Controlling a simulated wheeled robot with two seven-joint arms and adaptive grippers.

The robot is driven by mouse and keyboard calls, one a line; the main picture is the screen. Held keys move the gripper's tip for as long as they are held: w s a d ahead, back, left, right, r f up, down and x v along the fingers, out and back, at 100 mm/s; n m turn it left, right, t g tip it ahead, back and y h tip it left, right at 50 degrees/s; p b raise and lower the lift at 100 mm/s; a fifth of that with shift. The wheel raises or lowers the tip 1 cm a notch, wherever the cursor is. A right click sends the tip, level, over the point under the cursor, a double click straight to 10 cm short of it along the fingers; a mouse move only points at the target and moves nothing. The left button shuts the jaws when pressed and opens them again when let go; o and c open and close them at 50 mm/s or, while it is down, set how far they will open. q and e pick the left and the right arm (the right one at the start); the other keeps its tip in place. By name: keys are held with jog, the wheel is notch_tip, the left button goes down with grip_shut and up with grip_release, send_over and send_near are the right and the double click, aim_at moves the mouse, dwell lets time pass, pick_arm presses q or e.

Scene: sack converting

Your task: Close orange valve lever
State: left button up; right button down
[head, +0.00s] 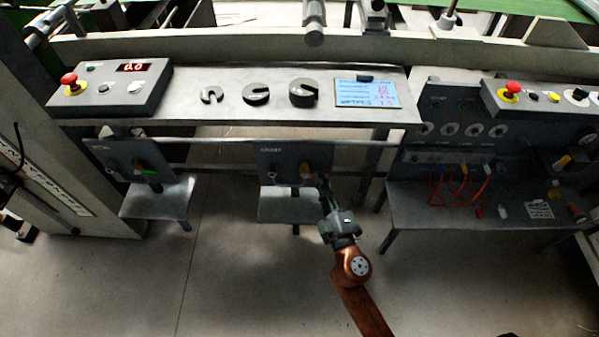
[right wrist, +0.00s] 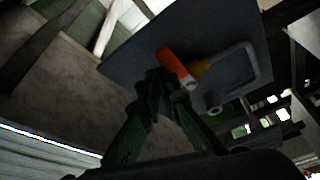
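The orange valve lever (right wrist: 174,66) shows in the right wrist view on a dark panel, beside a brass-coloured valve body (right wrist: 201,68). In the head view the orange valve lever (head: 306,171) is small, on the middle panel under the shelf. My right gripper (head: 321,183) is just in front of that panel, at the lower right of the lever. In the right wrist view the green fingers of my right gripper (right wrist: 157,82) come together at their tips, close beside the lever. Whether they touch it I cannot tell. My left gripper is out of view.
A second panel (head: 120,158) with a green-and-yellow valve lever (head: 146,172) stands to the left. The shelf (head: 225,105) above holds slotted weights and a blue-white card (head: 367,94). A bench (head: 440,215) with red cables stands at right. The floor in front is clear.

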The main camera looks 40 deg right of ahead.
jog(key=shift+d+f, duration=0.1)
jog(key=shift+f, duration=0.3)
notch_tip(320, 180, up, 11)
jog(key=shift+f, duration=0.15)
dwell(0.4)
